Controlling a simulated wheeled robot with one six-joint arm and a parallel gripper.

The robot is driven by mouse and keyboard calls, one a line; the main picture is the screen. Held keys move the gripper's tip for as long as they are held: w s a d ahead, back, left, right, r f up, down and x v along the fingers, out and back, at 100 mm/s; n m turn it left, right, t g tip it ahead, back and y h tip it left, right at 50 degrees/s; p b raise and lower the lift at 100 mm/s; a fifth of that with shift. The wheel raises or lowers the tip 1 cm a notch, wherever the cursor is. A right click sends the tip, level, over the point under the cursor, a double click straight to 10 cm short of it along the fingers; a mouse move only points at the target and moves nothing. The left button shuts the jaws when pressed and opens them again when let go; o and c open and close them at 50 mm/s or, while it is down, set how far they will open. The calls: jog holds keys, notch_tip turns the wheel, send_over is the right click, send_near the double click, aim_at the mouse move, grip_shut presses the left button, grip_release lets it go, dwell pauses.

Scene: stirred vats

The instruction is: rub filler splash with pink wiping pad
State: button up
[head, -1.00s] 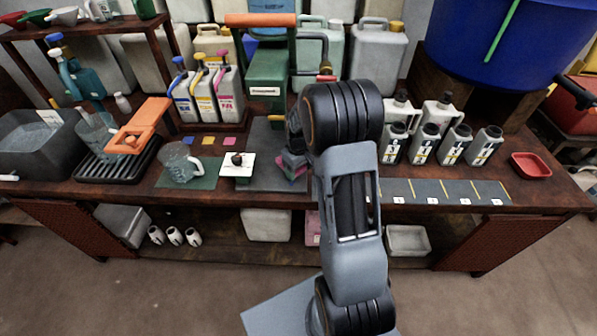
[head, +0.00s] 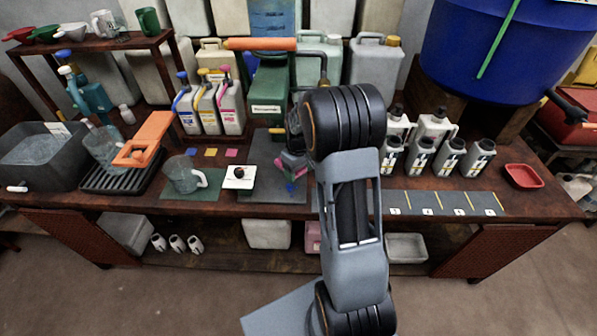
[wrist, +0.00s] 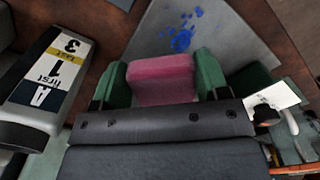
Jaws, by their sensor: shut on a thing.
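My gripper (wrist: 161,72) is shut on the pink wiping pad (wrist: 161,85), which sits between its two green fingers in the wrist view. In the head view the pad (head: 291,166) shows just left of my arm, partly hidden by it. The blue filler splash (wrist: 182,38) lies on a grey mat (wrist: 215,45) just past the pad's edge, as several spots and a larger blot. It also shows in the head view (head: 291,187), nearer the bench's front edge than the pad. Whether the pad touches the mat cannot be told.
A white card with a dark knob (head: 239,176) lies left of the splash. A clear jug (head: 184,174) stands farther left. Labelled bottles (head: 421,157) stand right of my arm, and a green dispenser (head: 267,92) stands behind. A red tray (head: 523,176) is at the right.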

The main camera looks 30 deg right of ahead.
jog(key=shift+r, duration=0.35)
jog(key=shift+r+p, duration=1.2)
jog(key=shift+r, duration=0.35)
jog(key=shift+a+f, duration=0.1)
